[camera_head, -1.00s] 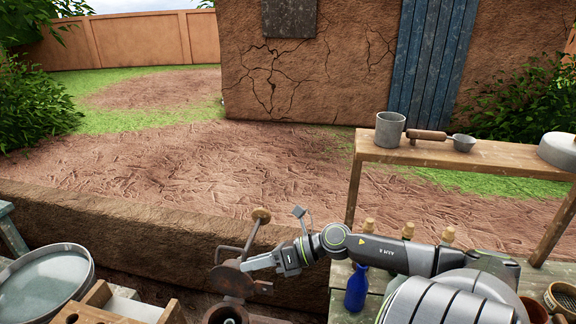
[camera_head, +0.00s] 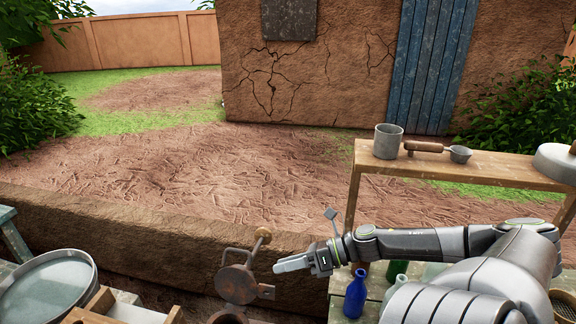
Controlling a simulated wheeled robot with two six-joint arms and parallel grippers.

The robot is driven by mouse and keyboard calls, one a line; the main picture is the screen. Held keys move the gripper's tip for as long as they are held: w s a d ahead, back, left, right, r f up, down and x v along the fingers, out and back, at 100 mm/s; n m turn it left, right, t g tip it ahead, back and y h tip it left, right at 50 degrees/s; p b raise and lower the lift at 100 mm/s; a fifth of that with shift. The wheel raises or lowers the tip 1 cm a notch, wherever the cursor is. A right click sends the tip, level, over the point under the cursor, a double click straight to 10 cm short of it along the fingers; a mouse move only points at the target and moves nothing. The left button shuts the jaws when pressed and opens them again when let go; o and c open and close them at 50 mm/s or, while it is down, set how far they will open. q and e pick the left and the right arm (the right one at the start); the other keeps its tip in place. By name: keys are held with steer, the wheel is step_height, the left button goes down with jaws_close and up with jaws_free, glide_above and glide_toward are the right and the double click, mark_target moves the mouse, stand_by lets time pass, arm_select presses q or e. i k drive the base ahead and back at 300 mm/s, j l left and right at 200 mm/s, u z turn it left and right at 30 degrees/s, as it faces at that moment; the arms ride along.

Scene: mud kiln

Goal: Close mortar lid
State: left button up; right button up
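The mortar lid (camera_head: 237,283) is a rusty brown round disc at the bottom centre, with a bent metal rod and a wooden knob (camera_head: 263,235) above it. It stands tilted up, its face towards me. The mortar (camera_head: 228,317) is just below it, mostly cut off by the bottom edge. My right gripper (camera_head: 279,267) is to the right of the lid, pointing left, with a small gap between its tip and the disc. Its pale fingers look together and hold nothing. My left gripper is not in view.
A blue bottle (camera_head: 356,294) and other bottles stand on a bench under my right arm. A round basin (camera_head: 47,287) and a wooden rack (camera_head: 96,304) are at the lower left. A wooden shelf (camera_head: 470,165) with a metal cup (camera_head: 387,141) stands behind my arm.

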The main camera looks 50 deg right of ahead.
mark_target(236, 283)
steer(key=k+j, duration=0.45)
steer(key=j, duration=0.3)
steer(key=k+j, duration=0.25)
steer(key=j, duration=0.1)
